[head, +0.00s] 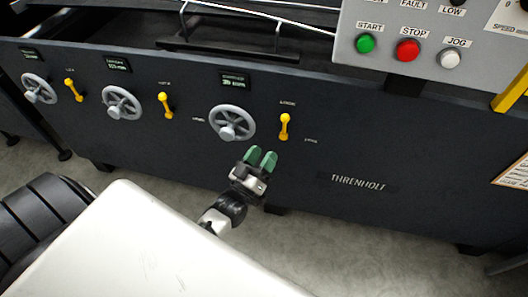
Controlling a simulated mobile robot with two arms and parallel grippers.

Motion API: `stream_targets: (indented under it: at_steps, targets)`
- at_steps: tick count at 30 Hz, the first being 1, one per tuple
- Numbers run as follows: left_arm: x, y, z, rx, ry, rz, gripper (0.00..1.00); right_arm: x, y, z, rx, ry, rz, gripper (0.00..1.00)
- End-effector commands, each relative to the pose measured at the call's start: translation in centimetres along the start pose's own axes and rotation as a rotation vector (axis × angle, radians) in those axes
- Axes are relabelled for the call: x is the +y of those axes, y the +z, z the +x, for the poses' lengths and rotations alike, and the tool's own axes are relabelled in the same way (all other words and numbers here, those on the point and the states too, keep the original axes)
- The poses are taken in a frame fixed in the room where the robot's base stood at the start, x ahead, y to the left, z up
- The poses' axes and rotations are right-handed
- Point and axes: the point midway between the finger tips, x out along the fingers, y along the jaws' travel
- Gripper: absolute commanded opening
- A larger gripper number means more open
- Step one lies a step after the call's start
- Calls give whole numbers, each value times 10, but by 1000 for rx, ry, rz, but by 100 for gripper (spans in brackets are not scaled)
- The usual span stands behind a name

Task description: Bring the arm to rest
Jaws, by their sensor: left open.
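My left gripper (261,158) is in the middle of the head view, with its two green fingertips apart and nothing between them. It is in front of the dark machine panel (170,150), just below and right of the right-hand grey handwheel (232,123) and below a yellow lever (285,126). I cannot tell whether it touches the panel. My right gripper is not in view.
Two more handwheels (122,103) (39,89) and two yellow levers (165,104) (73,90) are to the left. A grey control box (430,50) with green, red and white buttons overhangs at upper right. Grey floor (330,255) is open below the machine.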

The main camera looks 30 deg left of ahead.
Motion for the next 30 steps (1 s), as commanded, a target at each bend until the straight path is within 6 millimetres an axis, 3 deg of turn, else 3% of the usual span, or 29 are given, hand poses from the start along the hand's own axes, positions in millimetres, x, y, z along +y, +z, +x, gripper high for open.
stream_targets:
  at_steps: [9,11,14,17,21,25,30]
  targets:
    - [-2,6,-2,-23,-7,6,54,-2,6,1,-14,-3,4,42]
    - [-5,19,-8,-76,-23,19,54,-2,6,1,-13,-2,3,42]
    - [-15,59,-32,-249,-72,64,54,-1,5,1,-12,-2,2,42]
    - [-29,114,-75,-507,-131,131,54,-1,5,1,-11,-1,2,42]
    - [-45,180,-158,-893,-194,228,54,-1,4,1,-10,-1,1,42]
    - [-53,216,-238,-1208,-223,300,54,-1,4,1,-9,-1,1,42]
    - [-56,235,-328,-1540,-233,370,54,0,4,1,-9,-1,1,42]
